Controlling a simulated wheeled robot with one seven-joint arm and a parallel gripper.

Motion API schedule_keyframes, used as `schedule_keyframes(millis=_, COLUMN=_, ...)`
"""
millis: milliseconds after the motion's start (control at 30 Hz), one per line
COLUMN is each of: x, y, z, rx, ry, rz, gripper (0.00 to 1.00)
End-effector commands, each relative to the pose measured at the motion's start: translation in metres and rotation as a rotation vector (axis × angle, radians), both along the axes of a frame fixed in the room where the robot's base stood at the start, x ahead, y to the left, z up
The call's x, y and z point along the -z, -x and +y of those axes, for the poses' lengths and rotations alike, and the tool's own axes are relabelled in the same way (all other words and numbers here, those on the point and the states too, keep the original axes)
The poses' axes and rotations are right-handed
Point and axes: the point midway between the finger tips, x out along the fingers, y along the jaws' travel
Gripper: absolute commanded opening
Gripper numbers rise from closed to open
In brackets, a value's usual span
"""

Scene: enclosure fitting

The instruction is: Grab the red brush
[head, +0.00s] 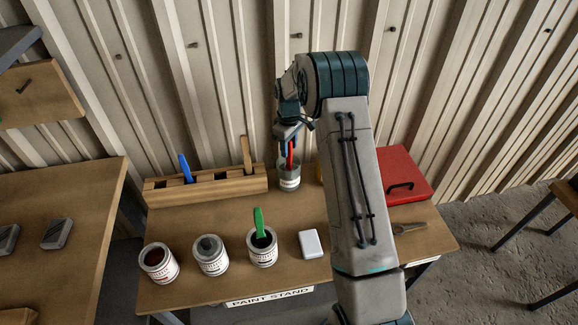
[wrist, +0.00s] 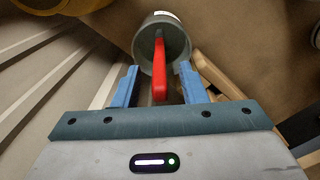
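The red brush (head: 291,153) stands in a grey jar (head: 289,181) at the back of the paint stand, with its handle sticking up. In the wrist view the red handle (wrist: 160,68) rises out of the jar (wrist: 150,32) and points toward my gripper. My gripper (head: 289,138) is above the jar. In the wrist view my gripper (wrist: 156,78) is open, with one blue finger on each side of the handle and a gap on both sides. The brush's bristles are hidden in the jar.
A wooden rack (head: 215,187) holding a blue-handled brush (head: 185,166) stands left of the jar. Several paint cans line the front, one holding a green brush (head: 259,222). A red case (head: 398,172) lies at right. A corrugated wall (head: 225,60) rises close behind.

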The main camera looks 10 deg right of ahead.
Motion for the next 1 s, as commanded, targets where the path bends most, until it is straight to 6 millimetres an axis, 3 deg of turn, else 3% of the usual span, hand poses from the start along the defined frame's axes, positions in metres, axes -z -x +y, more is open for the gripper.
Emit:
schedule_keyframes(millis=233, x=0.002, y=0.0, z=0.0, rx=0.0, ry=0.0, rz=-0.001, gripper=0.38)
schedule_keyframes(millis=400, x=0.002, y=0.0, z=0.0, rx=0.0, ry=0.0, rz=-0.001, gripper=0.0)
schedule_keyframes(millis=767, x=-0.002, y=-0.001, z=0.0, rx=0.0, ry=0.0, rz=-0.003, gripper=0.0)
schedule_keyframes(millis=1000, x=-0.042, y=-0.001, z=0.0, rx=0.0, ry=0.0, rz=-0.007, gripper=0.0)
